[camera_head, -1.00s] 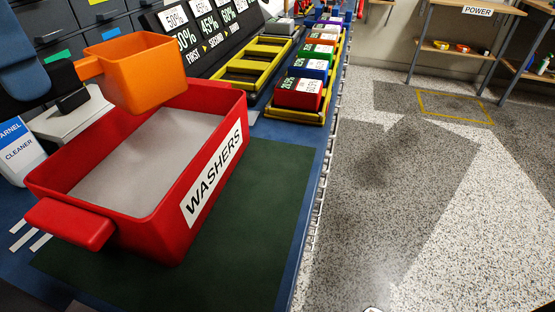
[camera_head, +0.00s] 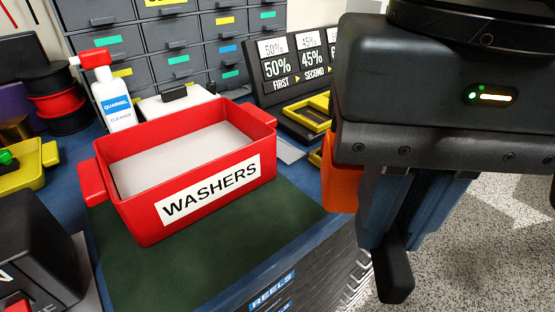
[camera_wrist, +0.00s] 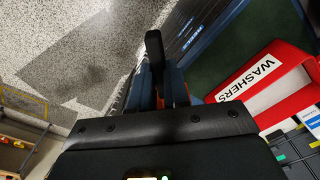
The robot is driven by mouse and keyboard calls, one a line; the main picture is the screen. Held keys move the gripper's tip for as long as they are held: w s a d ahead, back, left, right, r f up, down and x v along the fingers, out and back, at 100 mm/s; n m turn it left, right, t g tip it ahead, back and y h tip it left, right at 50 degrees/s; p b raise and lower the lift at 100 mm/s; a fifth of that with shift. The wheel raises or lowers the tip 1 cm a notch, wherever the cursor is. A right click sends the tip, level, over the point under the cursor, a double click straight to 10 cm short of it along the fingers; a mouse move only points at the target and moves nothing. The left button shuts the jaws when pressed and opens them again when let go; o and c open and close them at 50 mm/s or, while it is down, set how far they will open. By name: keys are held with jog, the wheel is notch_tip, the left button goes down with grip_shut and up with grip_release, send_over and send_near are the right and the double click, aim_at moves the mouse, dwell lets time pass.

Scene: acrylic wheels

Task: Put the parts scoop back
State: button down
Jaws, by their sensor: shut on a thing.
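The parts scoop, an orange square cup (camera_head: 340,182), shows in the head view just right of the red bin, mostly hidden behind my gripper (camera_head: 393,272). In the wrist view only a sliver of orange shows beside the fingers. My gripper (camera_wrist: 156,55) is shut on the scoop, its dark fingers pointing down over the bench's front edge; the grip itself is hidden. The red bin (camera_head: 140,217) labelled WASHERS stands upright on a green mat, with a pale grey surface inside. It also shows at the right of the wrist view (camera_wrist: 285,108).
A white spray bottle (camera_head: 115,100) and a white device (camera_head: 177,100) stand behind the bin. Grey drawers (camera_head: 185,35) rise behind. Yellow trays (camera_head: 312,112) and a percentage sign (camera_head: 295,65) are at back right. A dark machine (camera_head: 40,245) is at front left. The mat's front (camera_head: 190,270) is clear.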

jog(key=w+a+f+b, duration=0.2)
jog(key=w+a+f, duration=0.1)
jog(key=a+f, duration=0.7)
jog(key=shift+w+f, duration=0.25)
jog(key=shift+a+f+b, duration=0.1)
jog(key=shift+f+b, duration=0.1)
jog(key=shift+b, duration=0.25)
jog(key=c, duration=1.1)
grip_release()
jog(key=shift+r, duration=0.15)
notch_tip(320, 180, up, 12)
jog(key=p, duration=0.1)
jog(key=shift+p, duration=0.3)
jog(key=shift+s, duration=0.1)
